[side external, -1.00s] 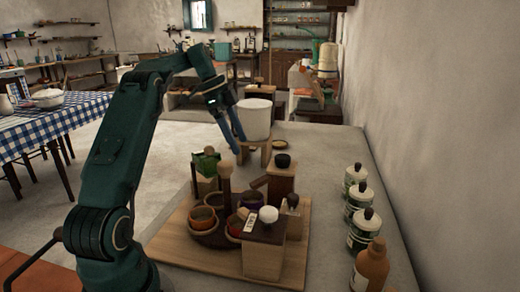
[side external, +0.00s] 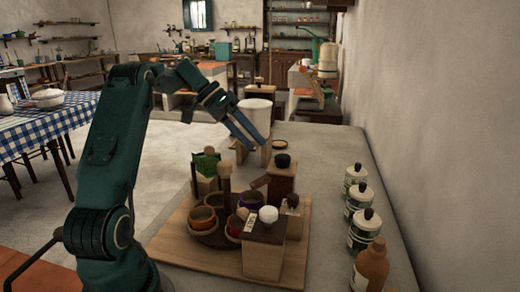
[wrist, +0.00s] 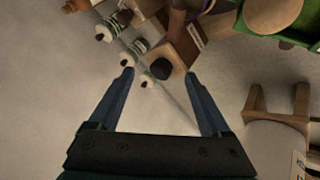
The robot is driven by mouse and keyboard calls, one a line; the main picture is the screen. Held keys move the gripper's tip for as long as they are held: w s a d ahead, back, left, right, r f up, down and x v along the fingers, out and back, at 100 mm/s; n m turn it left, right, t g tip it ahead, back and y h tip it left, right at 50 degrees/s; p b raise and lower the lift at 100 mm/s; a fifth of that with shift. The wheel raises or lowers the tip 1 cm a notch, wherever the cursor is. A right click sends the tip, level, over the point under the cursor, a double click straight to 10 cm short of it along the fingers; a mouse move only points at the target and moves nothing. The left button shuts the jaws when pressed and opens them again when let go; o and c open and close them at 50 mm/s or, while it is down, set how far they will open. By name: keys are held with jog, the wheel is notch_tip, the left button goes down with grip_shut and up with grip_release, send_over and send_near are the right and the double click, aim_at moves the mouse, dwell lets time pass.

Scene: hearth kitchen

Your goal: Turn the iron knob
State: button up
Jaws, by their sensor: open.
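A round black knob, which looks like the iron knob (side external: 283,160), sits on top of a wooden block (side external: 281,183) at the back right of the wooden board. My gripper (side external: 257,145) is open and empty, tilted down to the right, above and to the left of this knob in the side view. In the wrist view the black knob (wrist: 161,68) shows between the fingertips of my gripper (wrist: 159,74), beyond them; I see no contact. A white round knob (side external: 268,214) tops a nearer block, with a darker knob (side external: 292,200) beside it.
A white pot (side external: 256,113) on a wooden stand is right behind my fingers. A board (side external: 190,255) holds several bowls, a post and a green box (side external: 206,163). Several lidded jars (side external: 362,222) and a brown bottle (side external: 370,268) line the wall side.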

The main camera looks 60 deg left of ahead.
aim_at(282, 156)
jog(key=shift+w+d+f+n+t+y, duration=0.25)
jog(key=shift+w+d+f+n+t, duration=0.55)
jog(key=shift+n, duration=4.45)
jog(key=shift+w+d+f+n+t+y, duration=0.35)
jog(key=shift+w+f+n+t, duration=0.7)
jog(key=shift+n, duration=4.25)
jog(key=shift+w+d+f+n+t+y, duration=0.2)
jog(key=shift+w+d+f+n+t, duration=0.75)
jog(key=shift+n, duration=4.3)
jog(key=shift+w+a+r+t, duration=0.15)
jog(key=shift+a+r+t, duration=0.15)
jog(key=shift+r+t, duration=0.2)
jog(key=shift+c, duration=0.3)
